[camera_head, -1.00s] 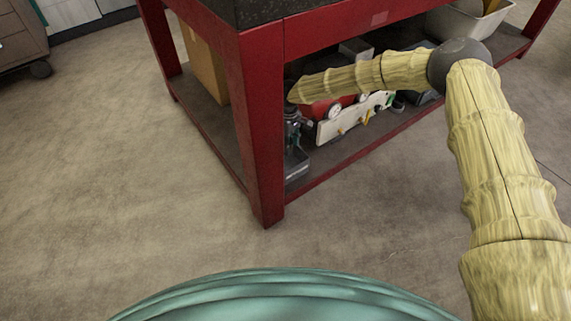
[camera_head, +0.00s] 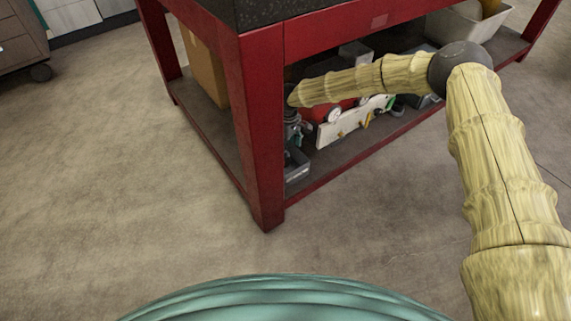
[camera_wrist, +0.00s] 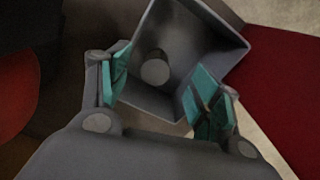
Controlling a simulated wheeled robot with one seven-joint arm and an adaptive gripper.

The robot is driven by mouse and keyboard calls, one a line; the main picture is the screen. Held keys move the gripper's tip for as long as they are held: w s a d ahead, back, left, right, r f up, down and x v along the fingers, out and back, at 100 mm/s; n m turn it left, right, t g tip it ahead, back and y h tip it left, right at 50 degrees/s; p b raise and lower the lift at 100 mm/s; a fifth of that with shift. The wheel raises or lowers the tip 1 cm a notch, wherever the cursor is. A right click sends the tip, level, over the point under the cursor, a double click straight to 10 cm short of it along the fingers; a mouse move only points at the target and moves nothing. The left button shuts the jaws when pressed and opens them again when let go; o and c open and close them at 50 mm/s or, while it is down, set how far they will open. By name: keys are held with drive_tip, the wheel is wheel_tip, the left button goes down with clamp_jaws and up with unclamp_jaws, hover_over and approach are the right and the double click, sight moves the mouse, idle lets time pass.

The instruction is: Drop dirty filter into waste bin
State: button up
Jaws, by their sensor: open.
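An open grey box-like bin (camera_wrist: 205,50) lies beyond my fingers in the wrist view. It also shows on the lower shelf in the head view (camera_head: 298,167), behind the red table leg. A short grey round piece (camera_wrist: 155,70), which looks like the filter, is inside the bin, apart from both fingers. My gripper (camera_wrist: 153,92) is open, with its teal finger pads spread on either side of the bin's near part. In the head view my gripper (camera_head: 293,130) is small and dark above the bin. I cannot tell whether the fingers touch the bin walls.
The red table (camera_head: 263,130) has a dark top and a lower shelf. On the shelf are a cardboard box (camera_head: 204,68), a white panel with gauges (camera_head: 345,123) and a pale tub (camera_head: 468,25). The floor (camera_head: 100,170) in front is clear.

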wheel_tip(320, 180, up, 7)
idle(0.4)
drive_tip(key=shift+s, duration=0.1)
